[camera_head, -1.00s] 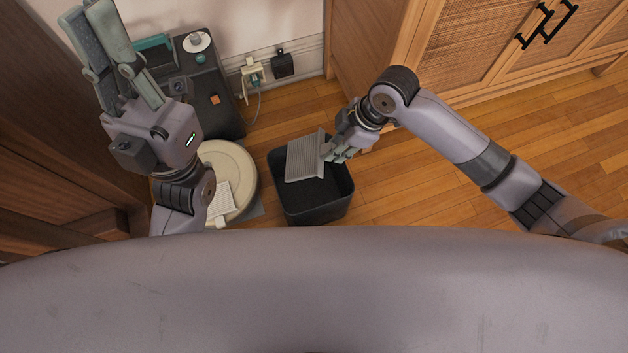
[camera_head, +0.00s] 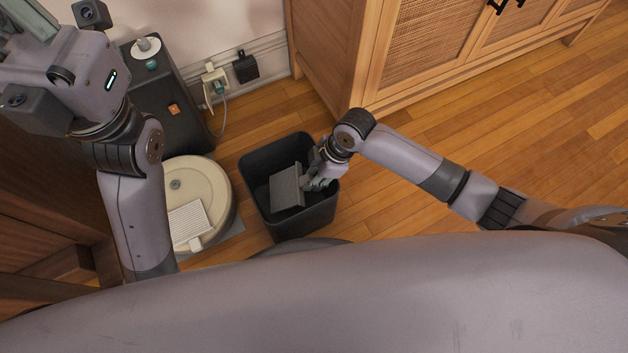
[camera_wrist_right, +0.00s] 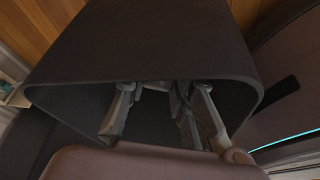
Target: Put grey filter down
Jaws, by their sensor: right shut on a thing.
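The grey filter (camera_head: 286,188) is a flat, ribbed panel. In the head view it is inside the mouth of a dark bin (camera_head: 246,165), tilted, and whether it touches the bin's wall or floor cannot be told. My right gripper (camera_head: 308,184) reaches in over the bin's right rim and is shut on the filter's right edge. In the right wrist view the bin (camera_wrist_right: 150,45) fills much of the picture, with the right gripper's fingers (camera_wrist_right: 158,115) inside its opening; the filter is mostly hidden there. My left arm rises at the left; its gripper's fingers are out of the picture.
A round cream robot vacuum (camera_head: 215,180) lies left of the bin with a white filter (camera_head: 188,224) on it. A dark dock (camera_head: 185,115) stands behind it. A power outlet (camera_head: 215,78) is on the wall. A wooden cabinet (camera_head: 345,50) stands behind; wooden floor (camera_head: 480,125) at right is clear.

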